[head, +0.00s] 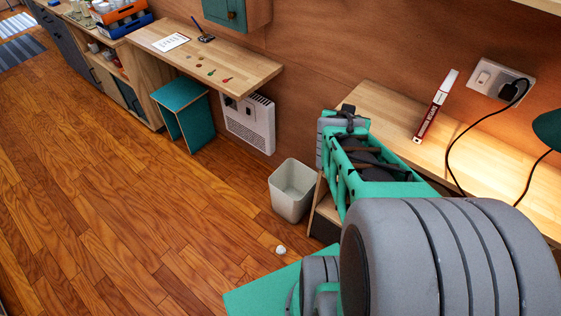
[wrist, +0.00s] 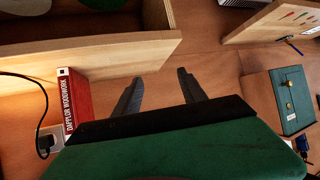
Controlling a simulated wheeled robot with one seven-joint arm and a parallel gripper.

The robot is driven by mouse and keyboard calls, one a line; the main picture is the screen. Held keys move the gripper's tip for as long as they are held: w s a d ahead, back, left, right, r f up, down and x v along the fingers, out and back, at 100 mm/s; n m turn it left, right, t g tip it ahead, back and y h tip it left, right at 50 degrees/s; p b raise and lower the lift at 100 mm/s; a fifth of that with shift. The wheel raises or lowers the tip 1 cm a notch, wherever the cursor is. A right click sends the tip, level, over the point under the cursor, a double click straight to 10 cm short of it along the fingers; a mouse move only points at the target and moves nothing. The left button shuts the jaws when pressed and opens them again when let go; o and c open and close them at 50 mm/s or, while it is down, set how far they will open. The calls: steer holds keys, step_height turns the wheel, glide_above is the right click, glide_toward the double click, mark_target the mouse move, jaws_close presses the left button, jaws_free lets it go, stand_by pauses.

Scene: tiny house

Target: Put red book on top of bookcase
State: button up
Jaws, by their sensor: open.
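The red book (head: 436,106) stands upright, slightly tilted in the picture, on a light wooden surface (head: 381,105) along the wall. Its white page edge and red cover face the head camera. In the wrist view the red book (wrist: 76,97) is left of my gripper (wrist: 158,84), with its titled spine showing. My gripper is open, with two dark fingers apart and nothing between them. It is beside the end of the wooden surface and is not touching the book. My arm hides part of the surface in the head view. I cannot tell which piece is the bookcase.
A socket with a black plug and cord (head: 513,90) is right of the book. A teal lamp shade (head: 548,129) is at the right edge. A pale bin (head: 291,190) stands on the floor. A desk (head: 205,58) and a teal stool (head: 182,110) are farther left. The left floor is clear.

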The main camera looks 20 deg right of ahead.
steer(key=s+a+n+g+y, duration=0.1)
steer(key=s+a+n+y, duration=0.1)
steer(key=a, duration=0.7)
steer(key=s+a+n+g+y, duration=0.2)
steer(key=s+a+n+y, duration=0.1)
steer(key=a, duration=0.5)
steer(key=s+a+n+g+y, duration=0.1)
steer(key=s+a+n+y, duration=0.1)
steer(key=a, duration=0.7)
steer(key=shift+s+a+r+n+g+y, duration=0.35)
steer(key=shift+s+n, duration=0.2)
steer(key=shift+n, duration=0.35)
steer(key=shift+d, duration=0.1)
